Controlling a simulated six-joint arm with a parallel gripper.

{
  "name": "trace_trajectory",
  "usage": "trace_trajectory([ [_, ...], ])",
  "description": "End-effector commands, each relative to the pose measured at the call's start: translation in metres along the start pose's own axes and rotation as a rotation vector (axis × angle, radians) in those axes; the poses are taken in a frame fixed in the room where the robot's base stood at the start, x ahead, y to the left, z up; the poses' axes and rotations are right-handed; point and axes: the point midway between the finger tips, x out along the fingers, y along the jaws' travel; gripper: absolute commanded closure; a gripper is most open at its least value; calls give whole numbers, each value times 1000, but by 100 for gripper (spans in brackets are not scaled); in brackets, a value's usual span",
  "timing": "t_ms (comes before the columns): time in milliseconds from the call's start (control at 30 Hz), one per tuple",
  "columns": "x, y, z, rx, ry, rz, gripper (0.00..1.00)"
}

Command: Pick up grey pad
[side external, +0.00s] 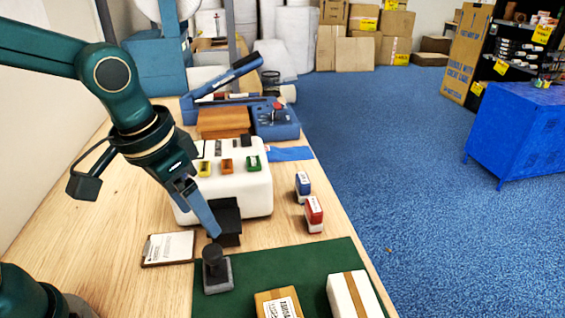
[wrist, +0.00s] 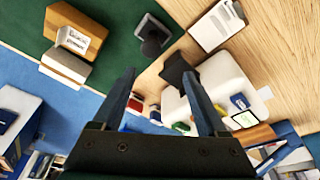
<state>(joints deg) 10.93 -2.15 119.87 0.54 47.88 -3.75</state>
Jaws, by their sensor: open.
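A grey square pad (side external: 219,285) lies on the near left part of the green mat, with a dark round knob-like piece (side external: 213,258) standing on it. In the wrist view the grey pad (wrist: 146,22) shows at the top, beyond the fingertips, partly covered by the dark piece. My gripper (side external: 212,232) is above the table, behind the pad in the side view, pointing down. In the wrist view my gripper (wrist: 159,74) is open, with nothing between its two fingers. The side view shows one finger clearly.
A black box (side external: 228,222) and a white block (side external: 252,190) holding small coloured pieces stand close behind the gripper. A clipboard (side external: 168,248) lies left of the pad. Boxes (side external: 278,303) sit on the green mat (side external: 300,268). Red (side external: 314,214) and blue (side external: 303,187) stamps stand right.

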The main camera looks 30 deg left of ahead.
Motion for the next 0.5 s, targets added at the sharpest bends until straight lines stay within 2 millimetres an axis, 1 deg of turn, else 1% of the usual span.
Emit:
trace_trajectory([
  [33,10,5,0,18,-36,2,24],
  [100,20,9,2,36,-72,3,24],
  [367,42,16,12,67,-136,4,24],
  [500,58,16,15,66,-138,4,24],
])
